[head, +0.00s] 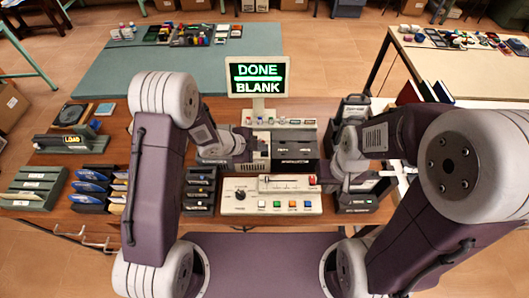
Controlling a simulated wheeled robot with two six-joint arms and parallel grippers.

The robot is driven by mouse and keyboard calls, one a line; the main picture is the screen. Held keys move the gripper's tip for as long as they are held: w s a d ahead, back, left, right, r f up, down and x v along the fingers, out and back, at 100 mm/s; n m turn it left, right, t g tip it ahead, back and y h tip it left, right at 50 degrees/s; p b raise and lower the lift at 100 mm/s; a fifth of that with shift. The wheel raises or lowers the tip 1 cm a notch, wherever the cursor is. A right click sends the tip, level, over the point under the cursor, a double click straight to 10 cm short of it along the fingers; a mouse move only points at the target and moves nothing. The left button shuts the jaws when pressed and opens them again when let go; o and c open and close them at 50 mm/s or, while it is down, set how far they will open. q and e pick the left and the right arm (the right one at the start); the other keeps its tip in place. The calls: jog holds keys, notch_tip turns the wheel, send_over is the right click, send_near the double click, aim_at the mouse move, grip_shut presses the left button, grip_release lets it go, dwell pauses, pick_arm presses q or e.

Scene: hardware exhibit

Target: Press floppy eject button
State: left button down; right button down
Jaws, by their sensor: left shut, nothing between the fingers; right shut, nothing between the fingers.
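I cannot make out a floppy eject button at this size. A beige control panel (270,200) with a dial, a slider and several coloured buttons lies in front of it. My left gripper (243,148) is shut and empty, over the machine's left part. My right gripper (338,168) is shut and empty, to the right of the machine and panel.
Racks with blue disks (90,187) and a green-grey "LOAD" unit (72,141) stand at the left. A dark slotted rack (200,190) stands left of the panel. Dark equipment (357,205) stands at its right. A teal table (150,70) lies behind.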

aim_at(262, 154)
pick_arm(q)
jog(key=shift+f+b, duration=0.35)
jog(key=shift+f, duration=0.1)
jog(key=shift+f+b, duration=0.4)
dwell(0.7)
jog(key=shift+r, duration=0.1)
jog(key=shift+r+p, duration=0.75)
jog(key=shift+p, duration=0.05)
notch_tip(262, 154, up, 5)
jog(key=p, duration=0.4)
jog(key=shift+r+p, duration=0.1)
jog(key=shift+p, duration=0.25)
dwell(0.5)
